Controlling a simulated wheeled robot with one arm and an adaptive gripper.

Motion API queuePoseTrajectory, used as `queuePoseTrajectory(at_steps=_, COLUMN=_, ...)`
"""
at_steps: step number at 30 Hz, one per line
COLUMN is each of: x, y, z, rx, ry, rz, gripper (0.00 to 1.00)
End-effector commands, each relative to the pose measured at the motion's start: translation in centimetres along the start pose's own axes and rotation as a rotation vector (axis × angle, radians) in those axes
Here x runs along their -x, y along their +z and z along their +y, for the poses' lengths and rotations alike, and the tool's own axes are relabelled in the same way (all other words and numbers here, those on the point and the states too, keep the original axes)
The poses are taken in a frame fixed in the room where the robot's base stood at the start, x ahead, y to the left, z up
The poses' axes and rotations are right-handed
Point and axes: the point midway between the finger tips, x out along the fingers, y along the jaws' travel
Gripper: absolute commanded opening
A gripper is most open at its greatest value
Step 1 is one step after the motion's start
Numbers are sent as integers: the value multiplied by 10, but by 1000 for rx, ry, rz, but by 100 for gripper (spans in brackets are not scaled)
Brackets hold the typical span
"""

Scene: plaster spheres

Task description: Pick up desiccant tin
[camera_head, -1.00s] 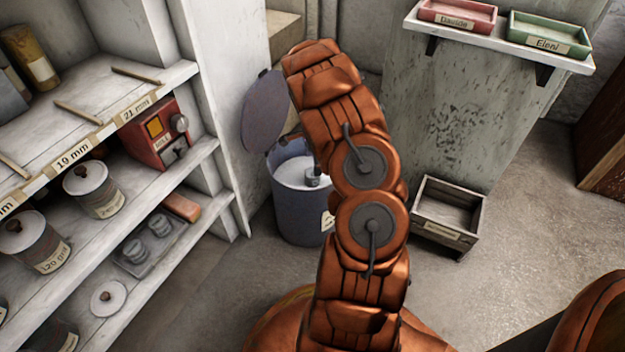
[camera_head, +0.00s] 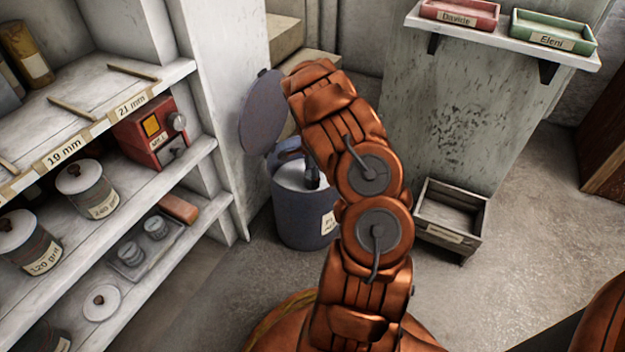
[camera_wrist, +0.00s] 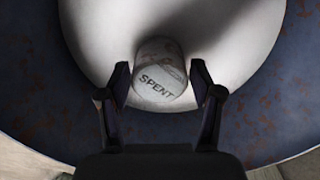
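A small pale tin (camera_wrist: 160,72) marked "SPENT" stands on a white round surface (camera_wrist: 100,35) inside a blue bin in the wrist view. It is the only tin seen there; I cannot read the word desiccant on it. My gripper (camera_wrist: 160,84) is open, with one dark finger on each side of the tin and a gap on both sides. In the head view the blue bin (camera_head: 292,222) stands on the floor with its lid (camera_head: 262,115) raised. My arm reaches into it and hides most of its inside, including the tin.
The bin's blue rim (camera_wrist: 40,105) curves around the gripper. A shelf unit (camera_head: 195,160) with labelled tins and a red box (camera_head: 150,130) stands at left. A wooden crate (camera_head: 448,228) sits right of the arm. A wall shelf (camera_head: 500,38) holds two trays.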

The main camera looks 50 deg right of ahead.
Motion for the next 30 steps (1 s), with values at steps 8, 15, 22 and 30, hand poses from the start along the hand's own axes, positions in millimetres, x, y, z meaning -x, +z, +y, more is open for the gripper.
queuePoseTrajectory(at_steps=8, x=0, y=0, z=0, rx=0, ry=0, rz=0, gripper=32)
queuePoseTrajectory(at_steps=15, x=0, y=0, z=0, rx=0, ry=0, rz=0, gripper=17)
queuePoseTrajectory(at_steps=22, x=4, y=0, z=0, rx=0, ry=0, rz=0, gripper=17)
queuePoseTrajectory(at_steps=30, x=37, y=0, z=0, rx=0, ry=-1, rz=1, gripper=17)
